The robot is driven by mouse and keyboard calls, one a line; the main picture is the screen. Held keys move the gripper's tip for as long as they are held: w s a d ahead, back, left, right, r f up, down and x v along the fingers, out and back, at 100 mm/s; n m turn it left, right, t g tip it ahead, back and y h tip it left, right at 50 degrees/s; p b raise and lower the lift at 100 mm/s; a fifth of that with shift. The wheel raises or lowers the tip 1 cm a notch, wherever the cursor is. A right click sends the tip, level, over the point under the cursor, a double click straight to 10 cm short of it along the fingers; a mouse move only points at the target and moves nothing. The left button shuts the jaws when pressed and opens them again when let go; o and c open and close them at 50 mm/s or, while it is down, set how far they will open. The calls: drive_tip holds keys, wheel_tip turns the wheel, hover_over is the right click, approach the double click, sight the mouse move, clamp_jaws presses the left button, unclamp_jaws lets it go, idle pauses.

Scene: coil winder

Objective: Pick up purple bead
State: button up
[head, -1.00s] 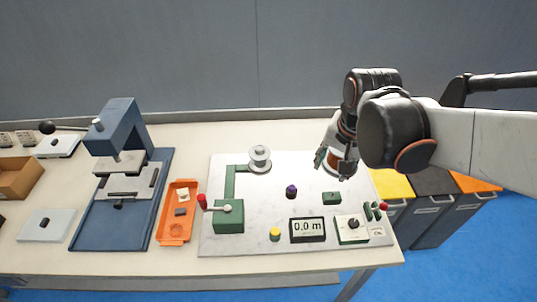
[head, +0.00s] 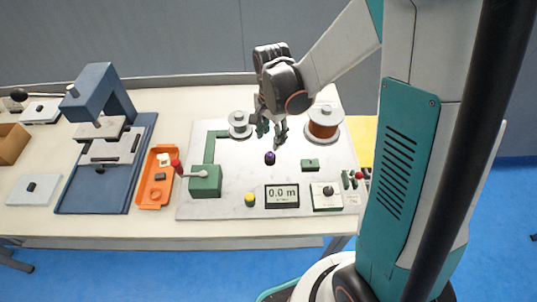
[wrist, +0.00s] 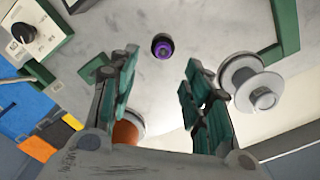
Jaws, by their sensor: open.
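The purple bead (head: 269,158) sits on the pale grey board (head: 235,181), near its middle. In the wrist view the bead (wrist: 162,47) is a small dark purple ring with a dark centre, beyond the fingertips and roughly midway between them. My gripper (head: 270,137) is open and empty above the board, just behind the bead in the head view. In the wrist view its two green-grey fingers (wrist: 160,75) stand wide apart, with nothing between them.
A copper wire spool (head: 323,125) stands at the back right, an empty silver spool (head: 239,126) at the back left. Around the bead are a green crank box (head: 205,182), a yellow button (head: 250,199), a display (head: 282,196), a small green block (head: 310,165) and a knob box (head: 327,197).

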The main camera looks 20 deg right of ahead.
sight(270, 153)
wheel_tip(270, 153, down, 3)
drive_tip(key=shift+b, duration=0.3)
drive_tip(key=shift+w+f+b, duration=0.15)
drive_tip(key=shift+f+b, duration=0.5)
drive_tip(key=shift+f, duration=0.7)
drive_tip(key=shift+w+f+b, duration=0.1)
drive_tip(key=shift+f+b, duration=0.5)
drive_tip(key=shift+f, duration=0.7)
drive_tip(key=shift+c, duration=0.3)
drive_tip(key=c, duration=0.7)
